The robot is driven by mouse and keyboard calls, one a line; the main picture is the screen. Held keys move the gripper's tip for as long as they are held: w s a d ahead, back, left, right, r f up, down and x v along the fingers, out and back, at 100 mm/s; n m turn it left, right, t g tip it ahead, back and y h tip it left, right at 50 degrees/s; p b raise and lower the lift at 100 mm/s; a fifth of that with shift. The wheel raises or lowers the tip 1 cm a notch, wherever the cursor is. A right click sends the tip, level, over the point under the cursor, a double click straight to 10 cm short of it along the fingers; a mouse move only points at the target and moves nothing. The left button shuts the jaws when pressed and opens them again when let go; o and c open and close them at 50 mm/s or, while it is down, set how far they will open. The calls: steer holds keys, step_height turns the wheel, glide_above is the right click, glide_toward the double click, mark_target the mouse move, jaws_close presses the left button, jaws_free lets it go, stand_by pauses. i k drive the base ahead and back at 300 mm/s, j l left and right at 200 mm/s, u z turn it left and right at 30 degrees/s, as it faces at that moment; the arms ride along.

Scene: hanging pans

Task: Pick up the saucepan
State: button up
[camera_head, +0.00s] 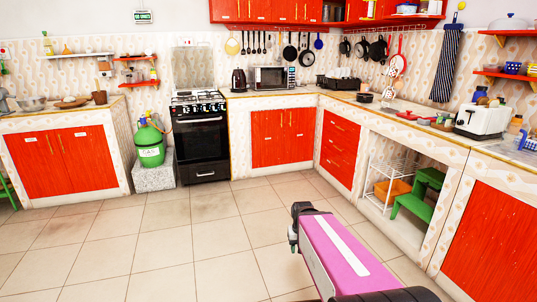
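Several pans hang on the walls in the camera_head view, and I cannot tell which one is the saucepan. On the back wall hang a round black pan (290,52) and a grey-faced pan (307,58). Dark pans (378,50) hang in a row on the right wall, with a red-handled pan (398,64) to their right. A small dark pot (364,97) stands on the right counter. My pink arm link reaches in from the bottom, far from the pans. My gripper cannot be made out.
The right counter (440,133) holds red cookware (407,115) and a white toaster (482,121). Below it are a white rack (388,180) and a green step stool (418,195). A stove (201,145) and green gas cylinder (150,145) stand at the back. The tiled floor (190,240) is clear.

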mark_target(361, 97)
steer(key=i+u, duration=0.15)
steer(key=i, duration=1.65)
